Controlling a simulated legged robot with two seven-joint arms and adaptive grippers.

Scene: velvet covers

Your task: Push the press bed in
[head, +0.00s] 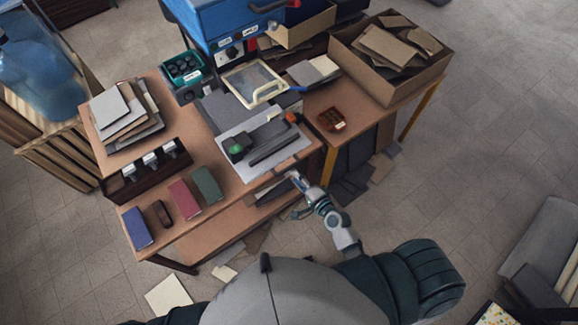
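The blue press (232,22) stands at the back of the wooden table. A pale grey flat plate, which looks like the press bed (236,167), sticks out from below the press toward the table's front edge. On it lie a dark bar and a small dark block with a green spot (236,148). A light frame with a cream handle (255,85) sits behind it, nearer the press. My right gripper (297,179) is at the table's front edge, just in front of the plate's near right corner; I cannot tell whether it touches. Its fingers are too small to read. My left gripper is out of view.
Colored books (186,198), a dark rack (147,172) and stacked boards (125,117) fill the table's left part. A small red-brown tray (331,119) and a cardboard box of scraps (390,58) stand at right.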

